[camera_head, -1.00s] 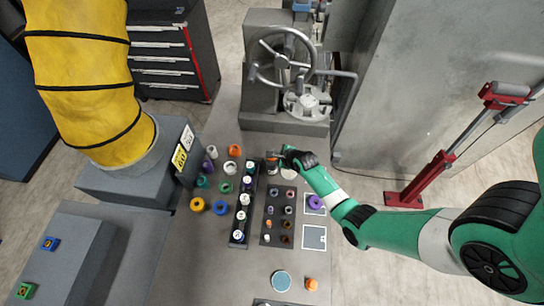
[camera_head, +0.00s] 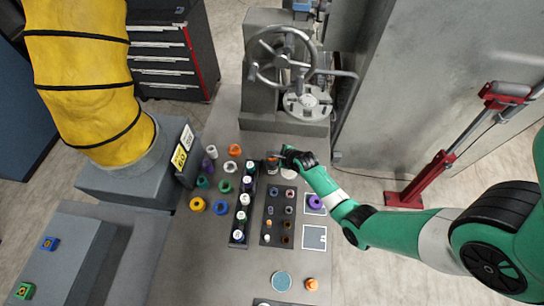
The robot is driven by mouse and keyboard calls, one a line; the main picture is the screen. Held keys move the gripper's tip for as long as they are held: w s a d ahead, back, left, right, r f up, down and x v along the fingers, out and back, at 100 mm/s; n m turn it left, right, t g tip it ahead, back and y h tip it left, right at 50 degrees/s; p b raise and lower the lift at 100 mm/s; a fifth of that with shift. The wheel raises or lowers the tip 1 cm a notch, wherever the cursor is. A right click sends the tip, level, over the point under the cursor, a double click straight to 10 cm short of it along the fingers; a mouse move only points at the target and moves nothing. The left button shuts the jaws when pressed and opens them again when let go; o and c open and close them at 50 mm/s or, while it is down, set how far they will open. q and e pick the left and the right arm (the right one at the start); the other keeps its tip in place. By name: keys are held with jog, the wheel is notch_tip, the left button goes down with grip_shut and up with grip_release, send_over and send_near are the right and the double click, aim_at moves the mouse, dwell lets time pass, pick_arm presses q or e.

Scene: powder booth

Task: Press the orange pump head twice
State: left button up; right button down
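A small bottle with an orange top (camera_head: 272,160), which looks like the pump, stands at the far end of the grey table, just past the black racks. My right gripper (camera_head: 279,155) reaches in from the right, with its dark fingers over or right beside this top. From this high view I cannot tell whether they touch it. The fingers are small and partly cover the top, so I cannot tell whether they are open or shut. My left gripper is not in view.
A black rack of white-capped bottles (camera_head: 240,222) and a darker rack of small parts (camera_head: 268,238) stand nearer. Coloured rings lie left, including a blue one (camera_head: 219,207). A handwheel machine (camera_head: 280,55) stands behind. A yellow duct (camera_head: 85,80) fills the upper left.

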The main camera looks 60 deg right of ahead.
jog(key=shift+f, duration=0.3)
jog(key=shift+f+b, duration=1.05)
dwell(0.8)
jog(key=shift+r, duration=0.1)
jog(key=shift+r+p, duration=1.35)
jog(key=shift+p, duration=0.05)
jog(key=shift+r, duration=0.1)
notch_tip(320, 180, up, 5)
jog(key=p, duration=0.5)
